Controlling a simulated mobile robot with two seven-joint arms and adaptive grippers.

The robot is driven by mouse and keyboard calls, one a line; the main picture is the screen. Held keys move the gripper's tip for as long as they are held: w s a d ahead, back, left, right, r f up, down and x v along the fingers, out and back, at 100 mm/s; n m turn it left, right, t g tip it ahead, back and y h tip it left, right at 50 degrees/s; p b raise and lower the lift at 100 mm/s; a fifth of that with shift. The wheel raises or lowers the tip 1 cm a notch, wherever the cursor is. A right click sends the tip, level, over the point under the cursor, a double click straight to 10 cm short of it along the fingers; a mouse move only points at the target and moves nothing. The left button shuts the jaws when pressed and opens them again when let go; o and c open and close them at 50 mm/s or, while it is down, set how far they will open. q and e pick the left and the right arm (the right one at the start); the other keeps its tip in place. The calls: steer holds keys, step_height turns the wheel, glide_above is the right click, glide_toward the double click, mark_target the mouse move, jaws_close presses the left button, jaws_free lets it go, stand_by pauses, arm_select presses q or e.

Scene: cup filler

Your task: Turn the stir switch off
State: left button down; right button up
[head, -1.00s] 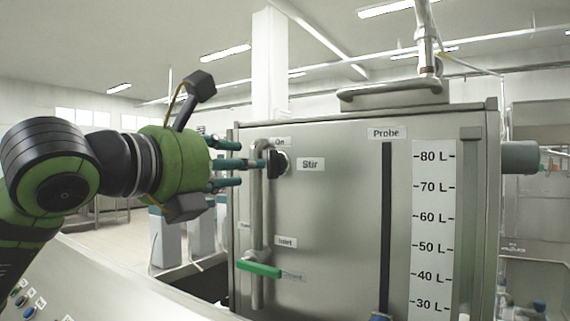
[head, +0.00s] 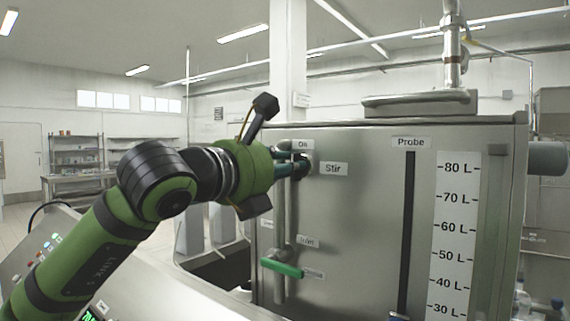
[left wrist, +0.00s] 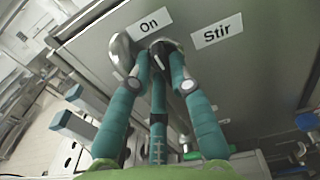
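The stir switch (head: 305,164) is a dark knob on the front of the steel tank, right under the "On" label (head: 303,145) and left of the "Stir" label (head: 333,169). My left gripper (head: 296,167) is at the knob, its teal fingers drawn together around it. In the left wrist view the fingertips (left wrist: 160,60) converge on both sides of the dark knob (left wrist: 166,46), below the "On" label. The fingers cover much of the knob, so its exact angle is hidden. My right gripper is not in view.
A vertical pipe (head: 280,215) with a green valve handle (head: 283,268) runs just below the switch. The steel tank (head: 360,230) carries a dark probe slot (head: 409,230) and a litre scale (head: 455,230) farther right. A sloped control panel (head: 45,250) lies at the lower left.

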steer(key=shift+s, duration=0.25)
arm_select(q)
steer(key=shift+f+n+b, duration=0.15)
steer(key=shift+n+b, duration=2.7)
steer(key=shift+n, duration=0.15)
steer(key=shift+f+n+b, duration=0.15)
steer(key=shift+n+b, duration=2.75)
steer(key=shift+n, duration=0.1)
steer(key=shift+f+n+b, duration=0.15)
steer(key=shift+n+b, duration=2.7)
steer(key=shift+n, duration=0.15)
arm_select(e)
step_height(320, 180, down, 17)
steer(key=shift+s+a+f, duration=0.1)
arm_select(q)
steer(key=c, duration=1.1)
jaws_free()
steer(key=shift+c, duration=0.2)
